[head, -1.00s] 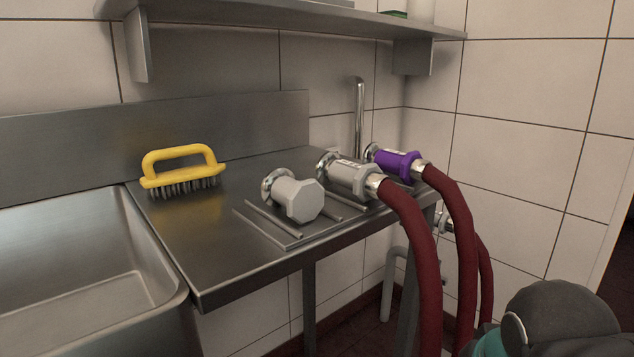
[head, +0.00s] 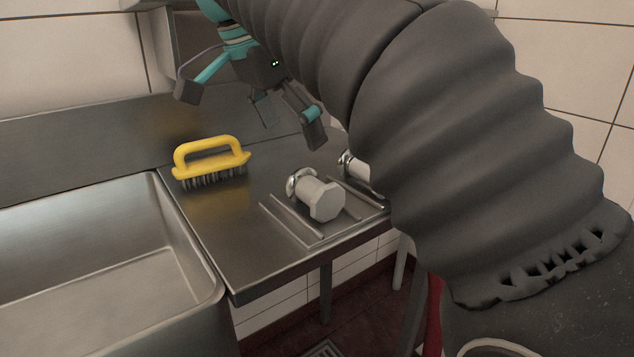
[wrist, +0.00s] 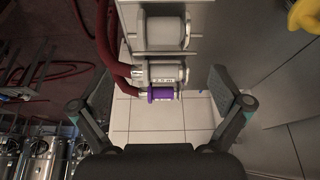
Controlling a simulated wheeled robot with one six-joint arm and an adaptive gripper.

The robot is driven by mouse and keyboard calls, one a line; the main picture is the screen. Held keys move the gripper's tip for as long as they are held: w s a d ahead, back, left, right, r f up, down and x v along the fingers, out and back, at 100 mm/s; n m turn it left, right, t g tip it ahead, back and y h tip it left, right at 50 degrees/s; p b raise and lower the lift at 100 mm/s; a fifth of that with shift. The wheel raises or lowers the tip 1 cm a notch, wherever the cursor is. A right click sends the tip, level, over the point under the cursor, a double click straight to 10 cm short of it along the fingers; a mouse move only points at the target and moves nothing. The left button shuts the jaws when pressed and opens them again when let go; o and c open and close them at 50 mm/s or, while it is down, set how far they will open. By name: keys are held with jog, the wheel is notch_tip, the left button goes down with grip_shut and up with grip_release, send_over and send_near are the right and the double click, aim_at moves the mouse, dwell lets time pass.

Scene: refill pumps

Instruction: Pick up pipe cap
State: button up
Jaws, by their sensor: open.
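The pipe cap (head: 318,197) is a pale grey fitting with an octagonal end and a shiny metal collar. It lies on its side on the ribbed rack at the counter's edge. It also shows at the top of the wrist view (wrist: 165,32). My gripper (head: 250,112) is open and empty, above and behind the cap, over the back of the counter in the head view. In the wrist view its fingers (wrist: 161,86) are spread wide, with the cap beyond them towards the top.
A yellow-handled brush (head: 210,158) stands on the steel counter, left of the cap, beside the sink (head: 110,250). A grey hose coupling (wrist: 162,74) and a purple one (wrist: 165,95) sit beside the cap with red hoses. My arm mostly hides them in the head view.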

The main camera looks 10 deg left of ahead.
aim_at(311, 185)
jog(key=shift+m, duration=0.3)
jog(key=x, duration=0.5)
jog(key=a+x, duration=0.1)
jog(key=x, duration=0.1)
jog(key=shift+f, duration=0.35)
jog(key=shift+x, duration=2.7)
jog(key=shift+w+d+r, duration=0.1)
jog(key=shift+d+r, duration=0.05)
jog(key=c, duration=1.2)
